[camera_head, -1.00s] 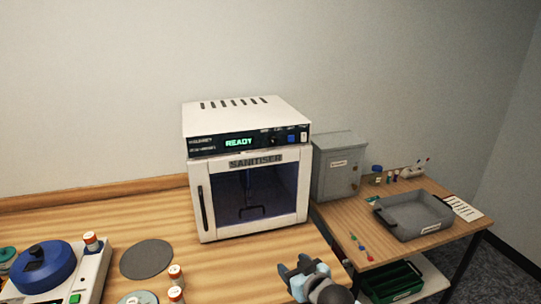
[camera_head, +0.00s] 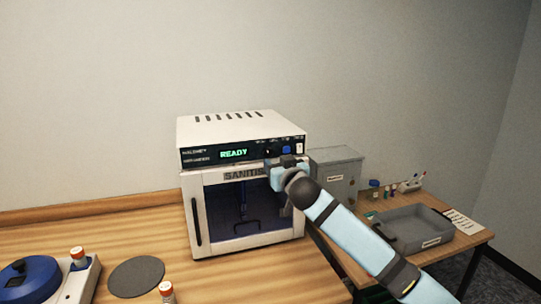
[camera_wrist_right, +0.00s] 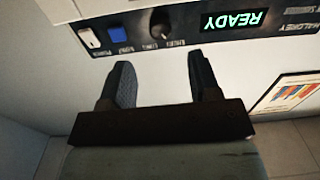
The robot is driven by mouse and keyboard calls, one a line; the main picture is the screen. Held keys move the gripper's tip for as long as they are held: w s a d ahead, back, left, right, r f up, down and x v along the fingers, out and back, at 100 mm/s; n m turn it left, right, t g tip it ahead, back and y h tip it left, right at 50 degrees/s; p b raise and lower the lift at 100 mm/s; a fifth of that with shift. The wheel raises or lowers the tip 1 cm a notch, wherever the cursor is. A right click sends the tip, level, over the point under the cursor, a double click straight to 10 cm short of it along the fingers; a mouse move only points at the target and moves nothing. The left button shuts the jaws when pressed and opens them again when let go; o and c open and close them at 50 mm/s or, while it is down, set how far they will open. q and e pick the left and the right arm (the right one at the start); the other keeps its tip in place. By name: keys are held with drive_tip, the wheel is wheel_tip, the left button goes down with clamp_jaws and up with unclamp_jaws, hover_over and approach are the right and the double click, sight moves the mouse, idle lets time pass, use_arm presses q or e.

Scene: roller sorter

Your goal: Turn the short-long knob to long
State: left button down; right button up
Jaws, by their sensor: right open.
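The sanitiser (camera_head: 190,215) is a white box with a glass door and a black control strip whose display (camera_head: 233,153) reads READY. A small dark knob (camera_wrist_right: 161,22) with a light pointer mark sits on that strip, beside the blue button; its tiny labels are too blurred to read. My right gripper (camera_head: 286,162) is up at the front of the control strip, at its right part. In the right wrist view its two fingers (camera_wrist_right: 162,72) are apart, with nothing between them, and point towards the knob without touching it. My left gripper is out of view.
The blue button (camera_wrist_right: 116,34) and a white switch (camera_wrist_right: 88,38) sit close beside the knob. A grey cabinet (camera_head: 337,178) and a grey tray (camera_head: 413,230) stand to the right. A blue-lidded device (camera_head: 28,285) and a dark disc (camera_head: 136,276) are at left.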

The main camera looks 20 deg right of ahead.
sight(269, 154)
drive_tip(key=w, duration=0.7)
drive_tip(key=shift+w+a+p, duration=0.15)
drive_tip(key=shift+a+p, duration=0.05)
drive_tip(key=shift+p, duration=0.1)
